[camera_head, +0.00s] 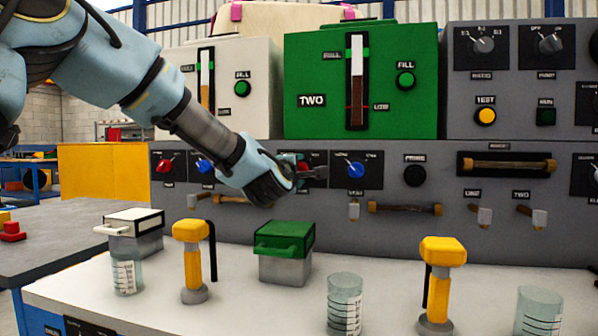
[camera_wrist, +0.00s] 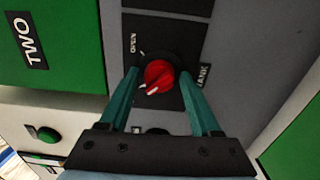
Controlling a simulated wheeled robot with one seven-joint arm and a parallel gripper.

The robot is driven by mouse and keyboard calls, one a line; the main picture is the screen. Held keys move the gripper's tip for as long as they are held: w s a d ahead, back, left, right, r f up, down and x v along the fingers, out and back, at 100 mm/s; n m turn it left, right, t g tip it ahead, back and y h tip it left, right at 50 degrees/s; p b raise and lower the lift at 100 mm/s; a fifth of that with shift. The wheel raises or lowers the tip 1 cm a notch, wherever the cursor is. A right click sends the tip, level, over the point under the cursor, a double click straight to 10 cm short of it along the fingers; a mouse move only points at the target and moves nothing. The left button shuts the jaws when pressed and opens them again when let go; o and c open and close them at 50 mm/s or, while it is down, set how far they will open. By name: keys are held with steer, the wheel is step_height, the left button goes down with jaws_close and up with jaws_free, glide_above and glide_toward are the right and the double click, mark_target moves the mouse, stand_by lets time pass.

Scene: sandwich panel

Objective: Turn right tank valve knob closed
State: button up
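My gripper (camera_wrist: 159,77) has one teal finger on each side of the knob, with visible gaps. I cannot tell how far the fingertips are from the plate. In the head view my gripper (camera_head: 314,172) is at the panel below the green tank labelled "TWO" (camera_head: 325,80), partly hiding the red knob (camera_head: 303,160).
A blue knob (camera_head: 356,170) is just right of my gripper. Another red knob (camera_head: 164,166) and blue knob (camera_head: 205,167) are further left. Yellow-topped taps (camera_head: 191,260), a green-lidded box (camera_head: 284,250) and beakers (camera_head: 344,305) stand on the counter below.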

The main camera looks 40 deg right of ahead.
steer(key=shift+o, duration=0.8)
steer(key=v, duration=1)
steer(key=shift+s+a, duration=0.2)
steer(key=shift+a, duration=0.15)
